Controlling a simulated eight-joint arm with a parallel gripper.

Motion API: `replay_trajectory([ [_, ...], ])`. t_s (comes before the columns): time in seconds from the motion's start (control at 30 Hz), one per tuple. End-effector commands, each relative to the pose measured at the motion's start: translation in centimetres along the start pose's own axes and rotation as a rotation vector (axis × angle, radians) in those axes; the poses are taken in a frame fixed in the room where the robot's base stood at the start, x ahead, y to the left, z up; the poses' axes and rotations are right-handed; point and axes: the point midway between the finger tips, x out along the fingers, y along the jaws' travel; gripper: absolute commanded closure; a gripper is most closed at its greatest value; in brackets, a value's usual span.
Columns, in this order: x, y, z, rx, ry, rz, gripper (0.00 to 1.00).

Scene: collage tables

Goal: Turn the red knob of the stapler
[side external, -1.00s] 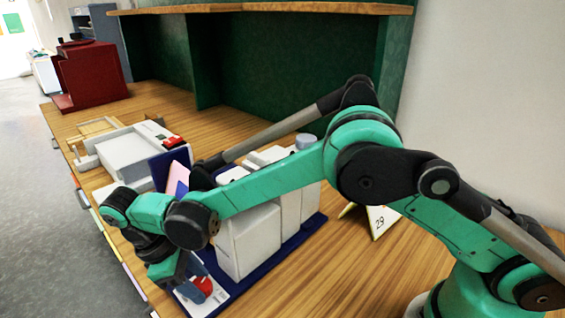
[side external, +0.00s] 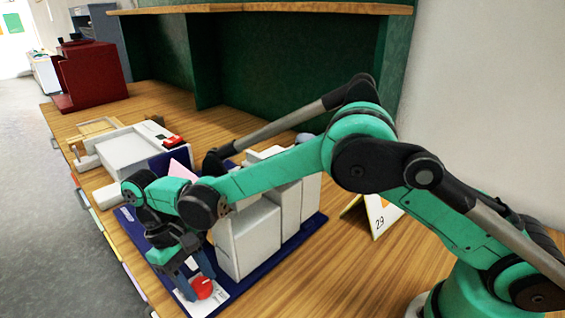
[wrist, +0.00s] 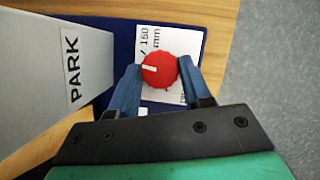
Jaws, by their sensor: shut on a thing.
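The stapler is a white and grey machine (side external: 248,240) on a dark blue base, in the middle of the side view. Its round red knob (side external: 203,287) is at the near end of the base, on a white printed label. In the wrist view the red knob (wrist: 159,71) has a short white mark pointing left. My gripper (wrist: 160,68) has its two blue fingers on either side of the knob and is shut on it. In the side view my gripper (side external: 198,281) reaches down to the knob from the left, and the far finger is partly hidden.
A grey panel marked PARK (wrist: 72,65) stands left of the knob. A calendar stand (side external: 378,214) is right of the machine. A white machine (side external: 125,150) and a red box (side external: 92,75) sit farther back. The table's edge is close on the left.

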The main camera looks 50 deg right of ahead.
Motion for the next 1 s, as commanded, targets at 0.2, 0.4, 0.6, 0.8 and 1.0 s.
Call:
replay_trajectory([
  [0.2, 0.0, 0.0, -0.1, 0.005, 0.003, -0.003, 1.0],
  [0.4, 0.0, 0.0, -0.1, 0.004, 0.004, -0.003, 1.0],
  [0.6, 0.0, 0.0, -0.1, 0.004, 0.003, -0.002, 0.25],
  [0.8, 0.0, 0.0, 0.0, 0.004, 0.002, -0.002, 0.25],
  [1.0, -1.7, 0.0, -0.1, 0.004, 0.002, -0.002, 0.25],
])
